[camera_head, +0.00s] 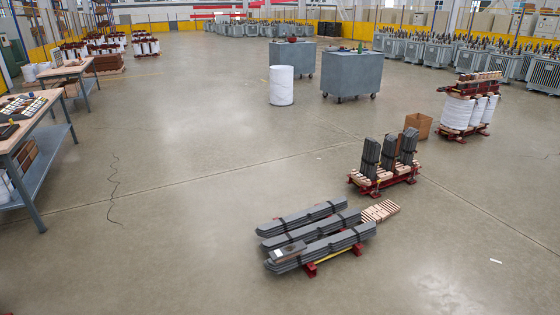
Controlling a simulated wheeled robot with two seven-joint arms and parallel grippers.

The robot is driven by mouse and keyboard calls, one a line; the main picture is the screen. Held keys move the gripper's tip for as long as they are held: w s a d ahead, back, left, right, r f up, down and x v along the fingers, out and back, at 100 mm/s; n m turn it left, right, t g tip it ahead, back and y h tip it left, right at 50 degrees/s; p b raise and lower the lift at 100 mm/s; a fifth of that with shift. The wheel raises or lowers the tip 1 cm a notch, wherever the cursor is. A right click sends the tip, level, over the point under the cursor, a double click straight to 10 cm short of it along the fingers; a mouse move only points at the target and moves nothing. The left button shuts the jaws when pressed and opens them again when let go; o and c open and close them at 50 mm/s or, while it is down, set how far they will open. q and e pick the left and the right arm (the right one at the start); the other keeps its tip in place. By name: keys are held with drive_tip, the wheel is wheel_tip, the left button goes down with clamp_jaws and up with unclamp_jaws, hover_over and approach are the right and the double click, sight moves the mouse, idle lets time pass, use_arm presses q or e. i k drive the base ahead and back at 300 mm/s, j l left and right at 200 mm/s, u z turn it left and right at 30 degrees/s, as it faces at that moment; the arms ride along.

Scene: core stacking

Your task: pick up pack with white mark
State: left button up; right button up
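The pack with the white mark (287,252) appears to be the small grey piece with a small white patch at the near left end of the long dark grey packs. Red supports and a yellow strip show under the nearest one. Neither of my grippers is in view.
A red-based stand with three upright dark stacks (388,158) is behind the packs, and a slatted wooden piece (380,211) lies beside them. A cardboard box (418,125) and white coils (468,112) stand to the right. A workbench (38,125) is at left.

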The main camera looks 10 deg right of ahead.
sight(290, 250)
drive_tip(key=i+l+z, duration=0.2)
drive_tip(key=i+z, duration=0.75)
drive_tip(key=i, duration=0.2)
drive_tip(key=i+j+z, duration=0.25)
drive_tip(key=i+z, duration=0.4)
drive_tip(key=i, duration=0.9)
drive_tip(key=i+u, duration=0.2)
drive_tip(key=u, duration=0.2)
drive_tip(key=i+l+u, duration=0.1)
drive_tip(key=u, duration=0.25)
drive_tip(key=i+l+u, duration=0.15)
drive_tip(key=u, duration=0.25)
drive_tip(key=i+u, duration=0.25)
drive_tip(key=u, duration=0.2)
drive_tip(key=i+l+u, duration=0.15)
drive_tip(key=u, duration=0.35)
drive_tip(key=i+l+u, duration=0.25)
drive_tip(key=u, duration=0.2)
